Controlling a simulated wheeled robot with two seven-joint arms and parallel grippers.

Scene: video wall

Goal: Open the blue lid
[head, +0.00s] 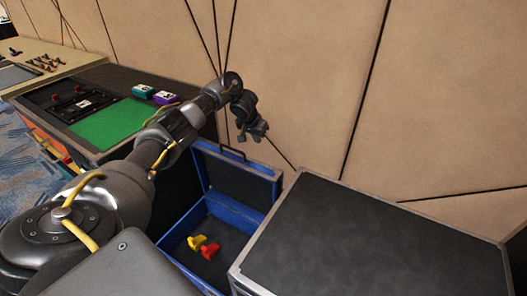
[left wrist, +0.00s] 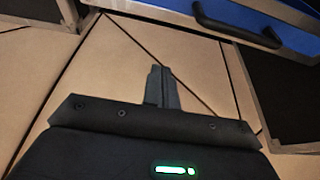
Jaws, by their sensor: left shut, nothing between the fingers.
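The blue case (head: 222,215) stands open on the floor side between two dark cases in the head view. Its blue lid (head: 236,171) is raised, near upright, with a dark handle (head: 233,153) on its top edge. The lid's edge (left wrist: 262,25) and handle (left wrist: 236,29) also show at the top of the left wrist view. My left gripper (head: 256,134) is above the lid and apart from it, by the wall. Its fingers (left wrist: 161,88) are together with nothing between them. My right gripper is not in view.
Inside the blue case lie a yellow piece (head: 196,242) and a red piece (head: 210,251). A large dark case (head: 365,245) stands close on the right. A dark-topped case with a green panel (head: 108,124) is on the left. The tan wall (head: 310,90) rises behind.

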